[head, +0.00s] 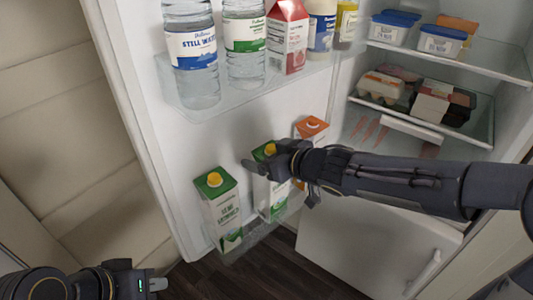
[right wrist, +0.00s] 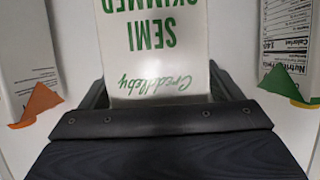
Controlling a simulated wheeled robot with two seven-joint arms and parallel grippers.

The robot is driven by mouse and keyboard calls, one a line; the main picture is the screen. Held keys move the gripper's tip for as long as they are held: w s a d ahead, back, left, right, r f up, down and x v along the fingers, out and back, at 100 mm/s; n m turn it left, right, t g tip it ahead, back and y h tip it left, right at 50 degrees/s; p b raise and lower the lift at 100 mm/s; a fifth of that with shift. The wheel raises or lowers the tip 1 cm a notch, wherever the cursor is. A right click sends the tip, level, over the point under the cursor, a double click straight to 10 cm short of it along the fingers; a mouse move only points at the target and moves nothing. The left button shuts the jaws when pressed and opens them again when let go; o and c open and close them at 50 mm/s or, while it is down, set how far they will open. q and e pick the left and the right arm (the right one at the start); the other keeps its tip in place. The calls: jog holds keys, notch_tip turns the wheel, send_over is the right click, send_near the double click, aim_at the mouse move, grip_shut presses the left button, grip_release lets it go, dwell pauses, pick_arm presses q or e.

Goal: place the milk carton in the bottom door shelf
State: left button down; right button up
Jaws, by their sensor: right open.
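The milk carton (head: 262,195), white with a green top and yellow cap, stands in the bottom door shelf (head: 262,232) of the open fridge. In the right wrist view the carton (right wrist: 155,50) reads "Semi Skimmed" upside down. My right gripper (head: 278,178) is at its upper part, with the open fingers (right wrist: 158,92) on either side of the carton; I cannot tell whether they touch it. The gripper hides part of the carton. My left gripper (head: 150,285) is low at the left, away from the shelf, and its opening is not clear.
A green-topped carton (head: 218,210) stands left of the milk and an orange-topped carton (head: 311,128) right of it. The upper door shelf (head: 210,108) holds water bottles (head: 191,50) and a red carton (head: 287,38). Fridge shelves (head: 470,125) with food are at right.

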jog(key=s+d+r+m+h+p, duration=0.2)
jog(key=s+d+m+h+p, duration=0.15)
jog(key=s+d, duration=0.6)
jog(key=s+d+r+m+h+p, duration=0.2)
jog(key=s+d+m+h+p, duration=0.15)
jog(key=d, duration=1.05)
jog(key=s+a+f+m+g+y, duration=0.1)
jog(key=s+f+m+g, duration=0.1)
jog(key=s, duration=0.6)
jog(key=s+a+f+m+g, duration=0.1)
jog(key=s+g, duration=0.1)
jog(key=s, duration=0.6)
notch_tip(320, 180, up, 4)
jog(key=p, duration=0.3)
